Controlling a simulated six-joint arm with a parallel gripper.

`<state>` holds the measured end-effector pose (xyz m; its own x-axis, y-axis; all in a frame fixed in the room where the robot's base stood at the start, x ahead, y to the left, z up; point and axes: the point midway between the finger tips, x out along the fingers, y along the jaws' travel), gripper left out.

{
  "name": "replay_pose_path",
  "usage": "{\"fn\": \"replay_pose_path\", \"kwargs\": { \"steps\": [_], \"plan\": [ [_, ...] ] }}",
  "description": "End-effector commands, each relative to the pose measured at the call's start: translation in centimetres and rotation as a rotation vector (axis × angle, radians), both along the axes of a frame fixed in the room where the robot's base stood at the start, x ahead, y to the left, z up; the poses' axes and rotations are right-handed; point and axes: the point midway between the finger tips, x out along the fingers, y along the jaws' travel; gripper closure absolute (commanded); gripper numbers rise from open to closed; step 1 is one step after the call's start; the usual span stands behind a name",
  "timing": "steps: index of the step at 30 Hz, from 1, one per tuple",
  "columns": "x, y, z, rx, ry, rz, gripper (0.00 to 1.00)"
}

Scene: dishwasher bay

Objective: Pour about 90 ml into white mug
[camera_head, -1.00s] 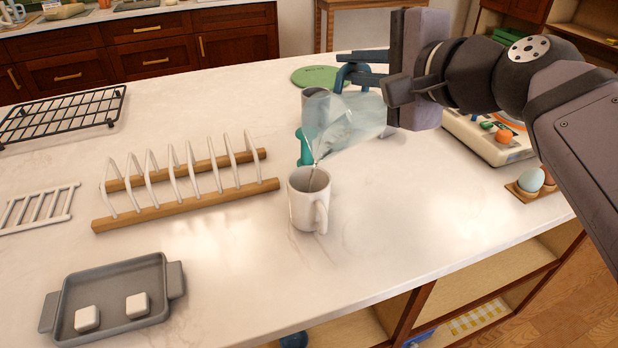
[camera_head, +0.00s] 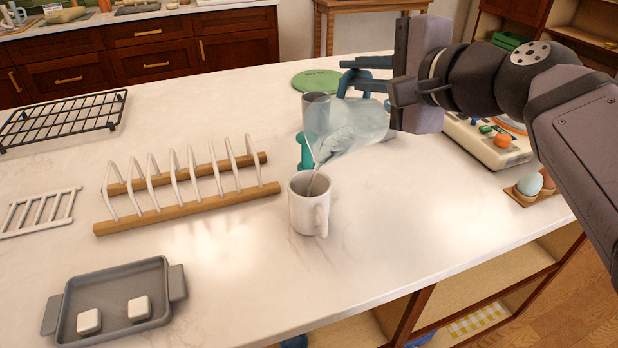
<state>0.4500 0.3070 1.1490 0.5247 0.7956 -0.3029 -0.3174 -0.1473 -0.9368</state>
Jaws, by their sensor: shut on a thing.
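The white mug (camera_head: 303,212) stands upright on the pale counter, its handle towards the lower right. A clear jug (camera_head: 362,122) is tilted over it with its spout low on the left, just above the mug's rim. A thin stream runs from the spout into the mug. Some liquid shows inside the jug; the level in the mug cannot be made out. My gripper (camera_head: 362,84) is shut on the jug, right of and above the mug.
A grey mug (camera_head: 316,98) and a teal object (camera_head: 304,150) stand behind the jug, partly hidden. A wooden dish rack (camera_head: 190,207) is left of the mug. A grey tray (camera_head: 70,318) holds two white blocks.

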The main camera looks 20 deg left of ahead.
Motion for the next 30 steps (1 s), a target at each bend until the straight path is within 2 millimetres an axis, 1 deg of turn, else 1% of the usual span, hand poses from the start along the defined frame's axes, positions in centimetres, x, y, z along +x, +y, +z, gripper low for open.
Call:
{"fn": "replay_pose_path", "kwargs": {
  "steps": [1,3,6,11,20,30],
  "plan": [
    [1.8,-0.7,0.0,0.026,0.106,-0.011,1.00],
    [2.9,-1.0,-1.3,0.060,0.227,-0.009,1.00],
    [3.5,-1.0,-2.6,0.090,0.315,-0.003,1.00],
    [3.5,-1.0,-3.1,0.095,0.328,0.000,1.00],
    [4.1,-1.1,-3.9,0.114,0.395,-0.001,1.00],
    [4.1,-1.1,-3.9,0.113,0.392,-0.001,1.00]
  ]
}}
